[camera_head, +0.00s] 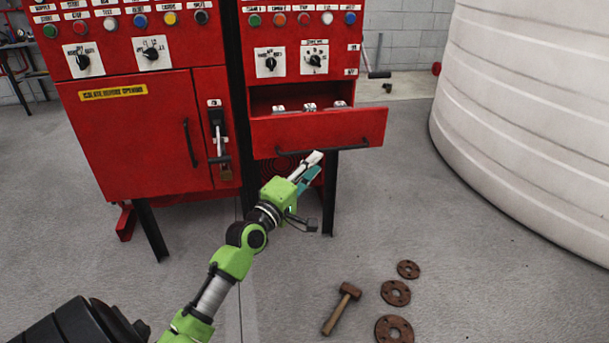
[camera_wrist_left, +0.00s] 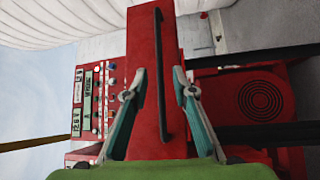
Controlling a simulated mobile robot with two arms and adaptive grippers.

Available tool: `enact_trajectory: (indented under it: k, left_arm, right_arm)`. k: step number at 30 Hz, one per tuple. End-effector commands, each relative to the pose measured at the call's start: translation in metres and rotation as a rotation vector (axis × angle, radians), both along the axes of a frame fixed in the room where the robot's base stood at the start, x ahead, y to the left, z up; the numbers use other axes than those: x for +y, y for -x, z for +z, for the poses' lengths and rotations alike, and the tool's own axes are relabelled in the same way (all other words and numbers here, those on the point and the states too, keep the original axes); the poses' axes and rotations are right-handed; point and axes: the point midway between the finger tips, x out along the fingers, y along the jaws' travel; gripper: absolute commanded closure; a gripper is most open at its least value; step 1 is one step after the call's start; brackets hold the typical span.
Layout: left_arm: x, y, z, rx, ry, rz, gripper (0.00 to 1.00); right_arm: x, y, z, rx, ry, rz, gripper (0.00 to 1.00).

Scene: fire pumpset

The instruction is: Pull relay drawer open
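The red relay drawer (camera_head: 320,130) stands out from the right-hand cabinet, with white relays (camera_head: 310,107) visible inside it. Its black bar handle (camera_head: 345,147) runs along the drawer front. My right gripper is not in view.
A closed red door (camera_head: 135,135) with a yellow label and a lever switch (camera_head: 219,145) are left of the drawer. A hammer (camera_head: 342,308) and rusty flanges (camera_head: 396,292) lie on the floor. A large white tank (camera_head: 530,110) stands at right.

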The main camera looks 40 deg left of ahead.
Motion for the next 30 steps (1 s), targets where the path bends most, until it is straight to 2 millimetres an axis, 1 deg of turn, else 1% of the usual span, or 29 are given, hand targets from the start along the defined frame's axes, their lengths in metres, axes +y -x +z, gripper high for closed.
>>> enact_trajectory:
  k: [1,3,6,9,14,27,30]
  left_arm:
    - [-0.001,0.01,-0.003,0.003,0.0,-0.001,0.75]
    - [-0.001,0.02,-0.004,0.002,-0.001,-0.001,0.75]
    - [-0.002,0.031,-0.005,0.002,0.0,0.0,0.75]
    - [-0.002,0.037,-0.006,0.001,0.001,0.0,0.75]
    - [-0.003,0.041,-0.006,0.0,0.001,0.0,0.75]
    - [-0.003,0.04,-0.006,0.0,0.0,0.0,0.75]
    - [-0.008,0.04,-0.01,0.015,-0.014,-0.008,0.75]
  right_arm:
    - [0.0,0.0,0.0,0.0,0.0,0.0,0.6]
    - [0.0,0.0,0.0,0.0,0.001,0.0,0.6]
    - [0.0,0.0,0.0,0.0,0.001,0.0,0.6]
    - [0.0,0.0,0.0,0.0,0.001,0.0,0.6]
    - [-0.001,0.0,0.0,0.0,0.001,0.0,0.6]
    - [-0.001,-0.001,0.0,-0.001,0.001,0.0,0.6]
    - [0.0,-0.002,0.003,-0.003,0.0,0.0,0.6]
